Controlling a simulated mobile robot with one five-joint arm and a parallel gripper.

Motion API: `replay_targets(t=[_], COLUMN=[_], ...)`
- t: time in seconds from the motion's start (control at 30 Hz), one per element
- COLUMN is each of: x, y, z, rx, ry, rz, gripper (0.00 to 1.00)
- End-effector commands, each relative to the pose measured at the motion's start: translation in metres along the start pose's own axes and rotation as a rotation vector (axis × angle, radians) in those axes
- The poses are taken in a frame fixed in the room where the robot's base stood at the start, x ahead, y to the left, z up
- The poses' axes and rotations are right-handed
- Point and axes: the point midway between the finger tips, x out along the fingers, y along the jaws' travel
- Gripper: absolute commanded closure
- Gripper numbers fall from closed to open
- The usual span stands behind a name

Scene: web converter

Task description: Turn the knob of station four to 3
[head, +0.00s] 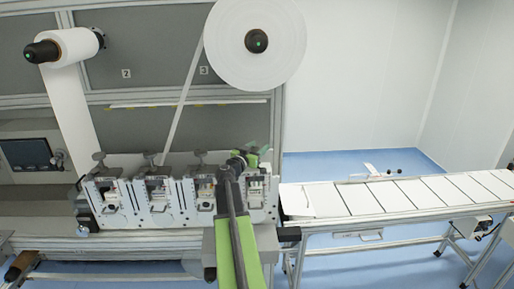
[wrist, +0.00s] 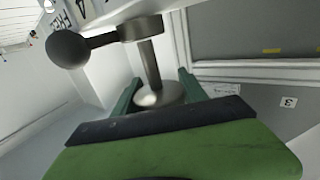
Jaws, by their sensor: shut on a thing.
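The station four knob shows large in the wrist view as a grey metal post (wrist: 150,66) with a cap, a round base and a side lever ending in a dark ball (wrist: 68,49). The ball points left in that view. My gripper (wrist: 158,93) has a green finger on each side of the post's base and is shut on the knob. In the head view my gripper (head: 243,159) is at the rightmost station of the row, and my arm hides most of that knob. Upside-down black lettering, partly cut off, shows beside the lever; the knob's setting is not readable.
Several similar knobs, such as one at the left (head: 98,157), stand along the station row. A large white roll (head: 255,42) hangs above, with a web strip (head: 182,105) running down left of my arm. A conveyor (head: 400,195) extends right.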

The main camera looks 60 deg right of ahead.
Motion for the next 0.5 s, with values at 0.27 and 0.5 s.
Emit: replay_targets(t=[0.27,0.5], x=[-0.0001,-0.0007], y=[0.0000,0.0024], z=[-0.0003,-0.0006], rx=[0.001,0.000], ry=[0.000,0.001], rz=[0.138,0.191], gripper=[0.90,0.90])
